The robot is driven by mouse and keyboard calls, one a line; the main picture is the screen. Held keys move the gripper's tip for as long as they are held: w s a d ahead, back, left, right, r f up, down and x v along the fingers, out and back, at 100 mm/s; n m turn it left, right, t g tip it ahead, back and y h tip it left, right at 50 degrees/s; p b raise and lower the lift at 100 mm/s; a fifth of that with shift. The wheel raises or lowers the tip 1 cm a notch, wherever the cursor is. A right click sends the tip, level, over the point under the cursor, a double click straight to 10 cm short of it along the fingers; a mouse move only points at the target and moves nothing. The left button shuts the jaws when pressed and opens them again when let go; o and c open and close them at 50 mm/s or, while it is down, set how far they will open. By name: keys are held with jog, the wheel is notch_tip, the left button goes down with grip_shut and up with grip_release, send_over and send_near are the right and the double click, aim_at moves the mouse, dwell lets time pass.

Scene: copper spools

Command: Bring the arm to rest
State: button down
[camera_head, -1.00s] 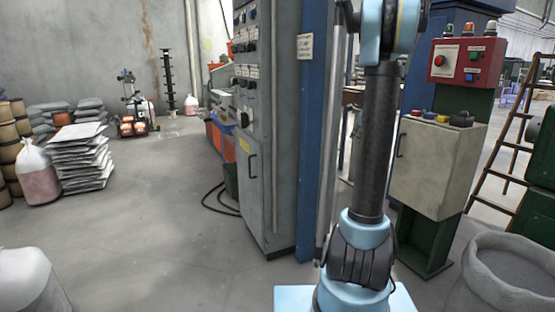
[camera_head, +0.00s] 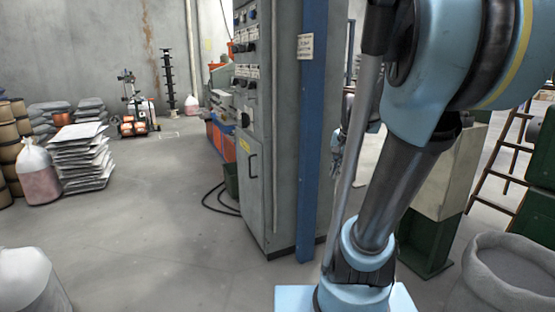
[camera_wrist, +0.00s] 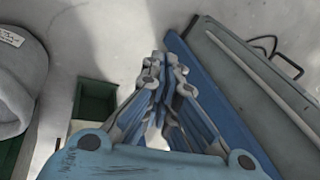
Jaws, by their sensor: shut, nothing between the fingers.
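My arm rises from its light blue base in the head view, with its large blue elbow joint filling the upper right. My gripper (camera_wrist: 165,65) shows in the wrist view with its linked fingers drawn together and nothing between them. It hangs over grey floor beside a blue beam (camera_wrist: 215,95). In the head view, what looks like my gripper (camera_head: 337,152) shows small behind the arm, partly hidden by it, pointing down.
A tall grey control cabinet (camera_head: 268,130) with a blue post (camera_head: 310,130) stands close left of my arm. A beige box (camera_head: 455,170) and an open grey sack (camera_head: 505,280) stand right.

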jog(key=s+a+f+n, duration=0.1)
jog(key=s+f+n, duration=0.4)
jog(key=s, duration=0.4)
jog(key=s+a+f+n+g+h, duration=0.1)
jog(key=s+f+n, duration=0.3)
jog(key=s, duration=0.5)
notch_tip(320, 180, down, 2)
jog(key=shift+f+n, duration=0.15)
jog(key=shift+n, duration=0.25)
jog(key=shift+w, duration=0.1)
jog(key=shift+w+f, duration=0.2)
jog(key=shift+w, duration=0.25)
